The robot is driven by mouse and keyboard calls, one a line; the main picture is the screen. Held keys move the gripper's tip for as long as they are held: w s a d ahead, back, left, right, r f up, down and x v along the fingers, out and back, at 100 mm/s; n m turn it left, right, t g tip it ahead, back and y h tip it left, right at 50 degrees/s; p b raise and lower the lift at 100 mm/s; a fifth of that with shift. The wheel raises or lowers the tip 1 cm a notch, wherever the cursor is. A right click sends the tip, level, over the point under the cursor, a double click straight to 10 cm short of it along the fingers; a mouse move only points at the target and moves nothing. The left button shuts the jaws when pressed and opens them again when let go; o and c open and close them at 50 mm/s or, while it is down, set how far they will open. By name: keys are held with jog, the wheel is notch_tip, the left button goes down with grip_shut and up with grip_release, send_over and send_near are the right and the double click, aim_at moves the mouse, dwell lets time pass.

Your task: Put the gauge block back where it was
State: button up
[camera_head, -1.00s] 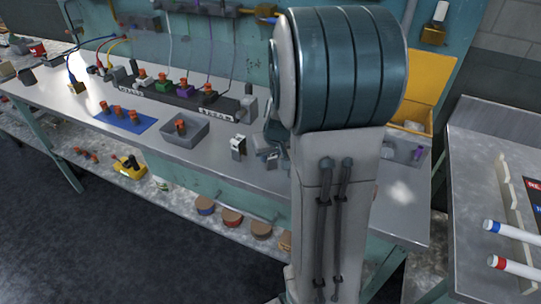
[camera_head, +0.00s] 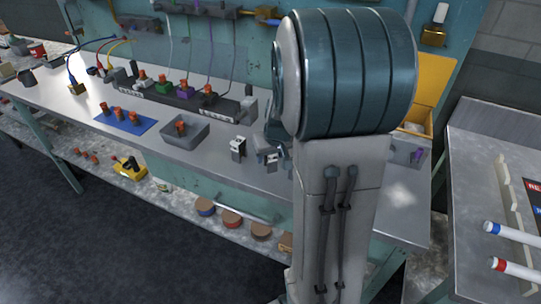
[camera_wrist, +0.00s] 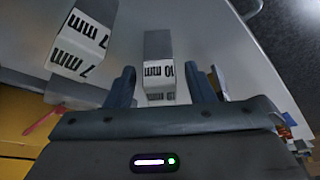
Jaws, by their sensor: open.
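A gauge block marked 10 mm (camera_wrist: 158,47) stands between the two fingers of my gripper (camera_wrist: 162,78) in the wrist view. My gripper is open, with a gap between the block and each finger. A second block marked 7 mm (camera_wrist: 86,36) is to the left, outside the left finger. In the head view a small pale block (camera_head: 238,148) stands on the bench right of the grey tray. My arm hides most of the gripper there, and I cannot tell which size this block is.
The grey tray (camera_head: 205,133) holds an orange-topped piece. A blue mat (camera_head: 143,127) with several orange-topped pieces lies left of it. A dark rack (camera_head: 180,98) runs along the bench behind. A yellow bin (camera_head: 433,85) stands at the right.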

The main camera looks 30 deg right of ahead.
jog(key=d+v, duration=0.1)
jog(key=v, duration=0.9)
jog(key=s+a+n+g, duration=0.1)
jog(key=s+a, duration=1.3)
jog(key=shift+s+a+f+g+y+p, duration=0.2)
jog(key=shift+s+f+g+y+p, duration=0.05)
jog(key=shift+f+g+y+p, duration=0.1)
jog(key=shift+d, duration=0.1)
